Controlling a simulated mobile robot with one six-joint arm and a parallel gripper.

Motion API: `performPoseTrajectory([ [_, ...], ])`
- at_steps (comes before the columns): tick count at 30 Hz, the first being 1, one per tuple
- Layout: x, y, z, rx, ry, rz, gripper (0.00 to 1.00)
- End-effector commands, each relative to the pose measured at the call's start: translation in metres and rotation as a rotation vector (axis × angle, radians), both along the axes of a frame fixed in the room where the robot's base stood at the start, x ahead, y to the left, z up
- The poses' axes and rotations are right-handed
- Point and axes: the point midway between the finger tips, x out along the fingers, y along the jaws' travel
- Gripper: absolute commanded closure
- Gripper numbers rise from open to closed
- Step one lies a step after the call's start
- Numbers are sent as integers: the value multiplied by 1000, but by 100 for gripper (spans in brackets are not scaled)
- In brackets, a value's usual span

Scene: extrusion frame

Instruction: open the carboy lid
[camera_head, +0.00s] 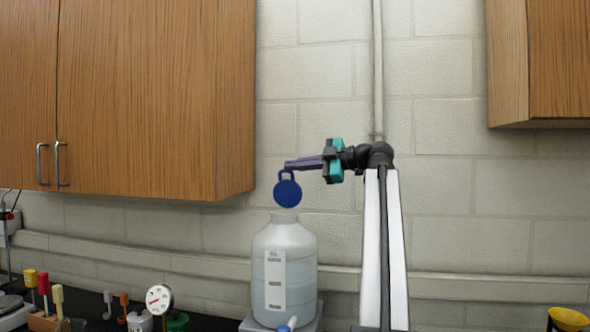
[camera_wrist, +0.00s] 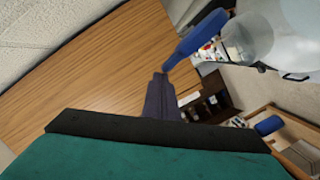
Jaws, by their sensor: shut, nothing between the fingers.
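The carboy (camera_head: 296,252) is a translucent white bottle with a pale label, standing upright at bottom centre in the head view. Its blue lid (camera_head: 287,192) stands on edge above the neck, its round face toward the camera, and the mouth looks uncovered. My gripper (camera_head: 289,165) comes in from the right, its purple fingers shut and empty at the lid's upper edge. In the wrist view the lid (camera_wrist: 200,36) shows edge-on just beyond my gripper's fingertips (camera_wrist: 161,77), and the carboy (camera_wrist: 250,38) is at upper right. I cannot tell whether the fingertips touch the lid.
A wooden wall cabinet (camera_head: 155,95) hangs left of the carboy, another (camera_head: 530,60) at upper right. On the dark bench stand a round gauge (camera_head: 159,299), several coloured-handled tools and, at right, a yellow funnel (camera_head: 568,318). A pipe (camera_head: 378,70) runs down the wall behind my arm.

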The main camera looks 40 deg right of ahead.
Motion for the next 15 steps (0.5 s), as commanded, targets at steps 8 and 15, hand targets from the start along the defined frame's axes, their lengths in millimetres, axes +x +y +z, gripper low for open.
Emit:
performPoseTrajectory([
  [8, 0, 2, 1, 0, 0, 1, 100],
  [15, -3, 13, 11, -1, -1, 5, 100],
])
